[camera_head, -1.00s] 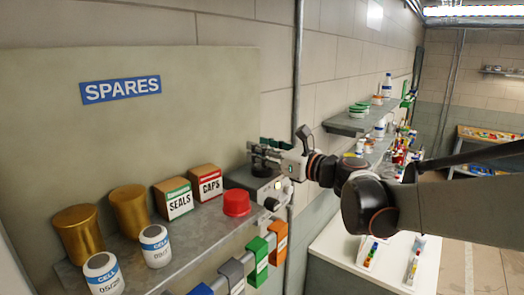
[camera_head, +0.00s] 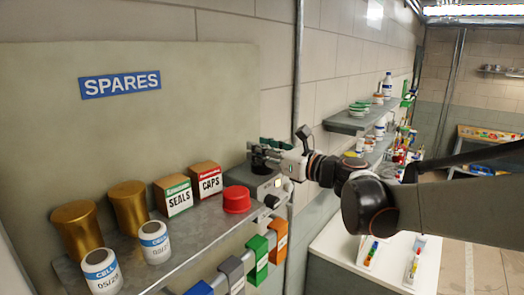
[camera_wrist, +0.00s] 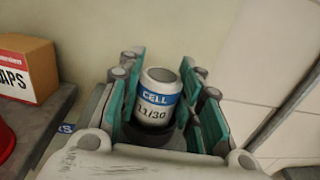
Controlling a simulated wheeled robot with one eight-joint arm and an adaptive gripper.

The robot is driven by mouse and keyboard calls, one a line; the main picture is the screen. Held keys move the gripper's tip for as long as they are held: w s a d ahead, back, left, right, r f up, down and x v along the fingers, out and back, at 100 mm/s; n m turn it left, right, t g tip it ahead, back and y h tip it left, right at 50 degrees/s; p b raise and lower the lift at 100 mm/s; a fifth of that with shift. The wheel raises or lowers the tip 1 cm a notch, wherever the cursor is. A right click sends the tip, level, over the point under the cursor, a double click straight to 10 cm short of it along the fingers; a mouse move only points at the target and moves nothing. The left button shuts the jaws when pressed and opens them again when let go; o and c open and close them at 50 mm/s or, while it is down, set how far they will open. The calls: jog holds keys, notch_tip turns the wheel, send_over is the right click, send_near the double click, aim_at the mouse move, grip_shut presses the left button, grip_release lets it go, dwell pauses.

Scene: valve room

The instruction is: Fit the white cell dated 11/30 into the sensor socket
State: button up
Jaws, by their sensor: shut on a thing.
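The white cell with a blue band, dated 11/30 (camera_wrist: 158,98), stands between the teal finger pads of my gripper (camera_wrist: 162,110) in the wrist view. My gripper is shut on it. A dark ring (camera_wrist: 150,134) shows around the cell's lower end; I cannot tell whether the cell is seated in it. In the head view my gripper (camera_head: 266,150) is directly over the grey sensor box (camera_head: 263,183) at the shelf's right end. The cell is hard to make out there, and the socket is mostly hidden by the fingers.
A red cap (camera_head: 237,199) is left of the sensor box. SEALS (camera_head: 174,196) and CAPS (camera_head: 203,181) boxes, gold cans (camera_head: 128,207) and two other white cells (camera_head: 154,242) stand along the shelf. Coloured tags (camera_head: 257,258) hang from its front edge. A conduit (camera_head: 298,60) runs behind my gripper.

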jog(key=o, duration=1.1)
